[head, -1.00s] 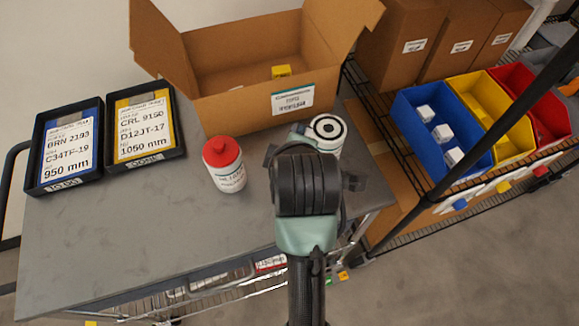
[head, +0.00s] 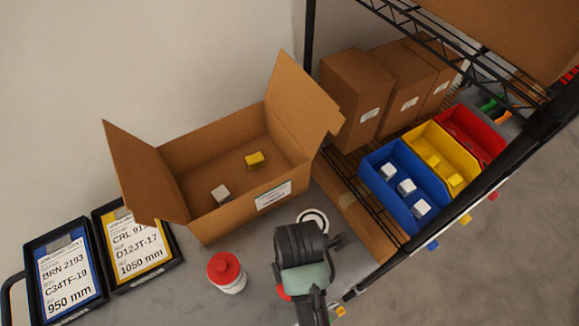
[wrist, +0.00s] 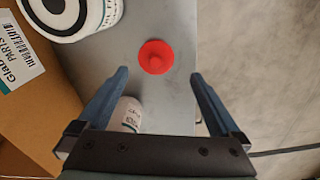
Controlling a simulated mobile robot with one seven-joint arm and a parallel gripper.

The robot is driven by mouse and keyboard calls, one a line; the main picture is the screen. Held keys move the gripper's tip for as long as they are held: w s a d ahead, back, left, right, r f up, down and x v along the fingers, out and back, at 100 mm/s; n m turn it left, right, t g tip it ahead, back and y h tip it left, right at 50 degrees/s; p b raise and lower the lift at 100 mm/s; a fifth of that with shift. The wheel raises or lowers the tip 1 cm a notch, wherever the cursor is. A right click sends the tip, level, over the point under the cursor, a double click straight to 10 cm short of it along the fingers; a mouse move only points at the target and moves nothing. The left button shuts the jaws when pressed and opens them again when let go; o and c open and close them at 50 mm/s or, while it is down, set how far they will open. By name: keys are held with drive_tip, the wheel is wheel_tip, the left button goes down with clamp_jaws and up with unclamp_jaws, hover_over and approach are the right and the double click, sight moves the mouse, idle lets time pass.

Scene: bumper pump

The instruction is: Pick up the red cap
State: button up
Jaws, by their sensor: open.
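A loose red cap (wrist: 155,57) with a raised knob lies on the grey table in the wrist view, just beyond and between my fingertips. In the head view a bit of red (head: 282,292), likely this cap, shows beside my arm, which hides the rest. My gripper (wrist: 160,74) is open and empty, its blue-grey fingers apart on either side of the cap's line. A white bottle with a red top (head: 225,272) stands on the table left of my arm. Part of its white body (wrist: 127,113) shows near the left finger in the wrist view, its top hidden.
A white round container with a black ring (head: 313,219) stands close to the cardboard box (head: 237,215), which holds a yellow and a white block. Two label trays (head: 67,272) lie at left. Shelves with blue, yellow and red bins (head: 405,228) stand right. The table edge lies close beside the cap.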

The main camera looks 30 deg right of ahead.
drive_tip(key=f, duration=0.3)
drive_tip(key=shift+w+f, duration=0.1)
drive_tip(key=shift+w, duration=0.15)
drive_tip(key=shift+s+f, duration=0.1)
drive_tip(key=shift+f, duration=0.35)
drive_tip(key=shift+w+a+f+p, duration=0.1)
drive_tip(key=shift+f+p, duration=0.2)
drive_tip(key=shift+f, duration=0.75)
drive_tip(key=shift+w+a+f+p, duration=0.1)
drive_tip(key=shift+f+p, duration=0.15)
drive_tip(key=shift+f, duration=0.8)
drive_tip(key=shift+d, duration=0.1)
drive_tip(key=c, duration=1.1)
